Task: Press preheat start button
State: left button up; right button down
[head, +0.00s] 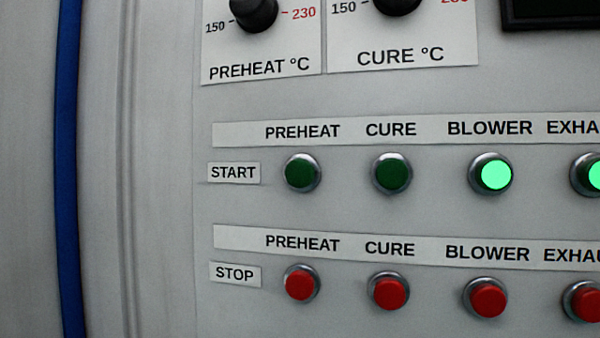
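The preheat start button (301,173) is a round dark green button in a metal ring. It sits in the START row, under the label PREHEAT (302,131), and looks unlit. The START tag (234,173) is just to its left. Nothing covers the button. Neither of my grippers is in the head view.
Right of it are the unlit cure start button (392,173), the lit blower button (495,175) and another lit button (590,175). Red stop buttons (300,285) run below. Two black knobs (254,14) are above. A blue vertical strip (68,170) is left.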

pick_arm(q)
jog(key=shift+s, duration=0.35)
